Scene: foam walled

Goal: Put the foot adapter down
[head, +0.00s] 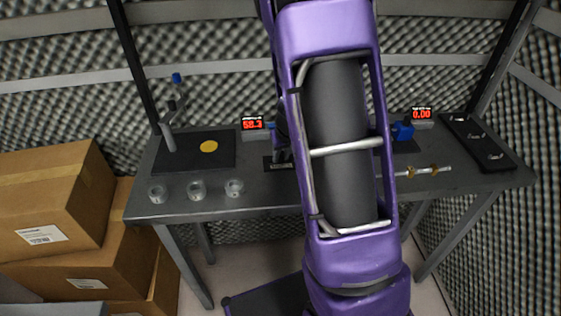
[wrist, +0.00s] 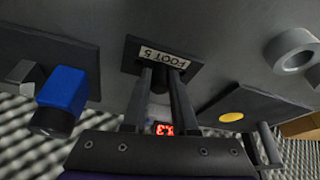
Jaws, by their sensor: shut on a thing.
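My gripper (wrist: 162,74) points at the bench in the wrist view, its two dark fingers close together at the tips. It is shut on a small dark piece between the fingertips, which I take to be the foot adapter; the fingers hide most of it. The tips are over a black plate (wrist: 133,48) with an upside-down label "FOOT 5" (wrist: 165,56). I cannot tell whether the piece touches the plate. In the head view my purple arm covers most of the gripper, and the plate (head: 270,164) shows only in part.
The grey bench (head: 262,203) holds three clear rings (head: 196,190) at front left, a black mat with a yellow disc (head: 208,146), a post with a blue top (head: 176,78), red displays (head: 252,122), a blue block (head: 403,131) and a brass-fitted rod (head: 425,171). Boxes (head: 50,205) stand left.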

